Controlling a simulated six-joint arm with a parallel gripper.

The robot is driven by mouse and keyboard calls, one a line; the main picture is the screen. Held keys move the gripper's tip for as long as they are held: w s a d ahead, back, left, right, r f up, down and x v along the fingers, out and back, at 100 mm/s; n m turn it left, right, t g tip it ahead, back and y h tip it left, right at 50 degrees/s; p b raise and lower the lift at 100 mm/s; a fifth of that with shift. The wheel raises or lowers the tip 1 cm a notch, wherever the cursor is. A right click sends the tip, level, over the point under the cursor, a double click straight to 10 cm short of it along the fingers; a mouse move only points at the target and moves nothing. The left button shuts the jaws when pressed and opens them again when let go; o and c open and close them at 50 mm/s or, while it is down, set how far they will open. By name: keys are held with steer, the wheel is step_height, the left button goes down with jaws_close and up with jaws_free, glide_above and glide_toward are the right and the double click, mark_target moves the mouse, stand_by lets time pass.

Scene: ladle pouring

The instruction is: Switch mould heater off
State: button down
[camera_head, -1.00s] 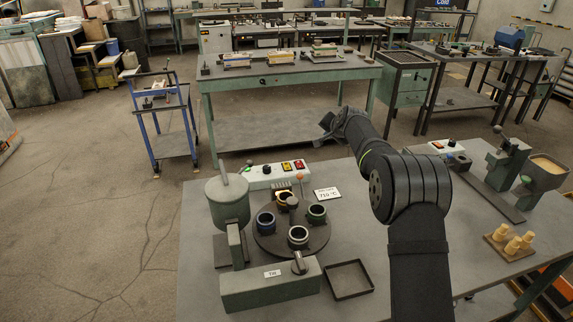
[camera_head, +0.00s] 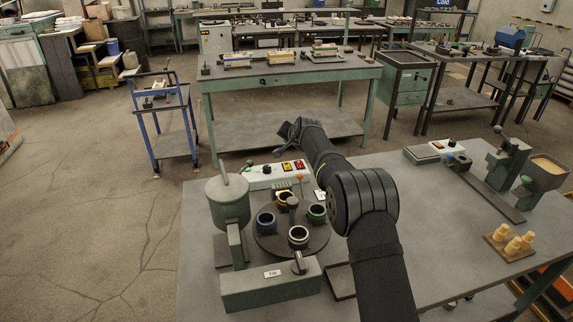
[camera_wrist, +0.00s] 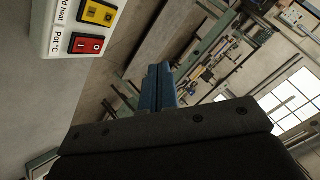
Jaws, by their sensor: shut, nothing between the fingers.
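The white control box (camera_head: 262,176) stands at the back edge of the bench, with a dark knob, a yellow rocker switch (camera_head: 286,167) and a red rocker switch (camera_head: 299,164). In the wrist view the yellow switch (camera_wrist: 98,13) is beside a cut-off label ending "ld heat"; the red switch (camera_wrist: 86,44) is beside "Pot °C". Which way the yellow rocker is tipped is hard to tell. My gripper (camera_head: 285,130) is beyond and above the box, touching nothing. In the wrist view its blue fingers (camera_wrist: 158,88) are shut and empty, to the right of the switches.
In front of the box are a round turntable (camera_head: 262,240) with several cups, a green pot (camera_head: 228,203) and an orange-tipped lever (camera_head: 300,178). A second control box (camera_head: 447,148) stands to the right.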

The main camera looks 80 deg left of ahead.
mark_target(288, 166)
steer(key=f, duration=0.5)
steer(key=a+f, duration=0.1)
steer(key=f, duration=0.2)
steer(key=shift+f, duration=0.1)
steer(key=shift+f, duration=0.1)
stand_by(1.8)
steer(key=shift+f, duration=0.3)
steer(key=shift+f, duration=0.3)
stand_by(0.6)
steer(key=shift+r, duration=0.1)
steer(key=shift+r, duration=0.65)
steer(key=shift+r, duration=0.1)
steer(key=shift+d+r, duration=0.2)
steer(key=shift+r, duration=1)
steer(key=shift+d+r, duration=0.15)
steer(key=shift+r, duration=1)
stand_by(0.8)
